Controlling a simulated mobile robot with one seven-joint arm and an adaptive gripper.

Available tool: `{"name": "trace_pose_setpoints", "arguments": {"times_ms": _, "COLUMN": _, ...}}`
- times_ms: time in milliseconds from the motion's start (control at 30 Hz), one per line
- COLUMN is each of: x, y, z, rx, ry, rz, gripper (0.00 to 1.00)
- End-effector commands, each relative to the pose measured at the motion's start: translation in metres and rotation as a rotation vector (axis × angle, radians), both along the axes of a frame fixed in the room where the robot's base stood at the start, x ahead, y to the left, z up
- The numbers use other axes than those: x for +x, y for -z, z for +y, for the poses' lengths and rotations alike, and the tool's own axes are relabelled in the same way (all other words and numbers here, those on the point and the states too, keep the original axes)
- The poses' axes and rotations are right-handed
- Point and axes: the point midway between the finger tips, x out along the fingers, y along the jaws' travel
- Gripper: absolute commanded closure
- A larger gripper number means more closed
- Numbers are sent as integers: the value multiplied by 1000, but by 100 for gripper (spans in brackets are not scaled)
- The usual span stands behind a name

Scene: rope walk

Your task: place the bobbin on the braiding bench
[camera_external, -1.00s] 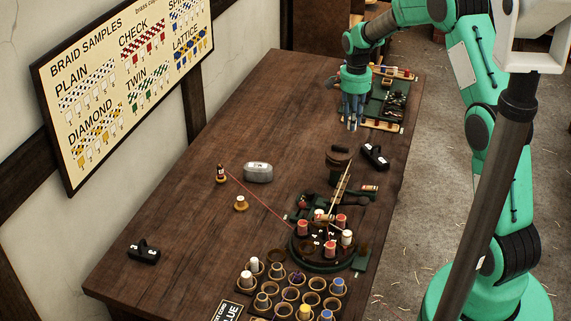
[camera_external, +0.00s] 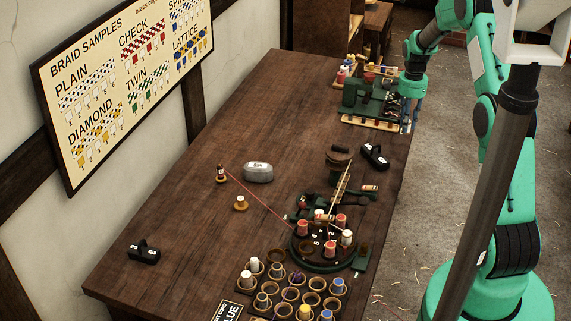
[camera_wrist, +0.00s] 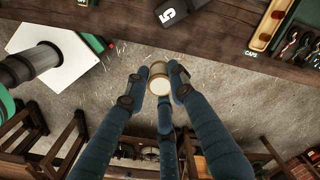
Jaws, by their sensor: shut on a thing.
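The braiding bench (camera_external: 260,115) is a long dark wooden table. In the wrist view its edge (camera_wrist: 225,57) runs across the top. My gripper (camera_external: 407,128) is at the bench's right edge near the far end, beside a green rack. In the wrist view my gripper (camera_wrist: 157,86) has its dark blue fingers closed around a small bobbin (camera_wrist: 159,72) with a pale round end. Grey floor shows behind the bobbin in that view, outside the bench edge. In the external view the held bobbin is too small to make out clearly.
The green rack (camera_external: 362,97) stands at the bench's far right. A black numbered block (camera_external: 375,156), a grey weight (camera_external: 258,172) and a round braiding stand (camera_external: 300,262) with several bobbins are nearer. Free wood lies left of centre.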

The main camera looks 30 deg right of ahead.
Motion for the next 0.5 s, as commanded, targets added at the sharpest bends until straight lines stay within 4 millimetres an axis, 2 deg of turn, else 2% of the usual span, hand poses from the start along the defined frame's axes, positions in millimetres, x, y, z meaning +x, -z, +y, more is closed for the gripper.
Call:
{"name": "trace_pose_setpoints", "arguments": {"times_ms": 100, "x": -2, "y": 33, "z": 0, "rx": 1, "ry": 1, "rz": 4, "gripper": 96}}
{"name": "trace_pose_setpoints", "arguments": {"times_ms": 300, "x": -1, "y": 87, "z": 0, "rx": 1, "ry": 0, "rz": 4, "gripper": 96}}
{"name": "trace_pose_setpoints", "arguments": {"times_ms": 500, "x": -1, "y": 118, "z": 0, "rx": 0, "ry": 0, "rz": 0, "gripper": 96}}
